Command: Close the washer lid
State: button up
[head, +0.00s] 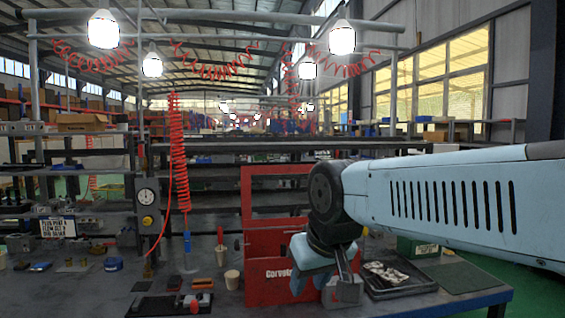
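The washer is a red box (275,287) lettered "Corvato…" on its front, standing on the grey workbench. A red upright part that looks like its lid (248,200) rises above the box, so the lid appears raised. My arm comes in from the right and covers the washer's right side. My gripper (343,292) hangs down in front of the washer's right end, and the grey finger part shows low there. Whether it touches the washer cannot be told. Its finger gap is not clear, and I see nothing held in it.
A black tray (395,282) with pale and dark pieces lies right of my gripper. A gauge post (147,205) and hanging red coiled hose (179,150) stand further left.

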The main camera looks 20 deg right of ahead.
aim_at(247, 221)
jog(key=z, duration=0.6)
jog(key=i, duration=1.45)
jog(key=u, duration=0.2)
